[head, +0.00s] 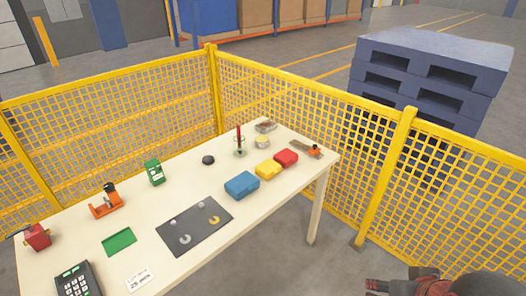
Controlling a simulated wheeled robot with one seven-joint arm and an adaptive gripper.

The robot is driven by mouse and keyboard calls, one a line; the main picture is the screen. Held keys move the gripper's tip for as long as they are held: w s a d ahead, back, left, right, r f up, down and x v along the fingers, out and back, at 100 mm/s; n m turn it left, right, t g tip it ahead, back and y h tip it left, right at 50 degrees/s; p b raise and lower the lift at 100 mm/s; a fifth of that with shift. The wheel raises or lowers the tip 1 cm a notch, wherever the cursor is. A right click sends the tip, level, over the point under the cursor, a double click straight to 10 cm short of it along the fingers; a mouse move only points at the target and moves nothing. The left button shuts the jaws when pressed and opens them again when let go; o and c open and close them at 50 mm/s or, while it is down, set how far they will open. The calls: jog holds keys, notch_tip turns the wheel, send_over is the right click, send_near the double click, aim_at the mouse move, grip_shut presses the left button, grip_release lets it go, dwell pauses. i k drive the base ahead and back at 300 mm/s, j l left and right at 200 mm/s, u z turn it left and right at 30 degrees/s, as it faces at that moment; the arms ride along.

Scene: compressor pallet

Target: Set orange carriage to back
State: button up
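A small orange carriage (315,147) with a dark top sits on a low grey rail (304,149) at the table's far right corner. The carriage is toward the right end of the rail as pictured. It is too small to make out any end marks. My gripper (372,287) shows only in part at the bottom right edge, dark with red parts. It is off the table's side, well apart from the rail and carriage, and touches nothing that I can see. Whether its fingers are open is unclear.
The white table (215,262) also bears red (287,157), yellow (268,169) and blue boxes (242,185), a dark mat (194,226), and an orange device (106,204). A yellow mesh fence (290,95) runs behind and right. Floor between table and gripper is clear.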

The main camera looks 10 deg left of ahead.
aim_at(313, 150)
jog(key=u, duration=0.2)
jog(key=i+z, duration=0.1)
jog(key=i, duration=0.65)
jog(key=i+j+z, duration=0.1)
jog(key=i, duration=0.7)
jog(key=i+j+z, duration=0.1)
jog(key=i, duration=0.65)
jog(key=j, duration=0.1)
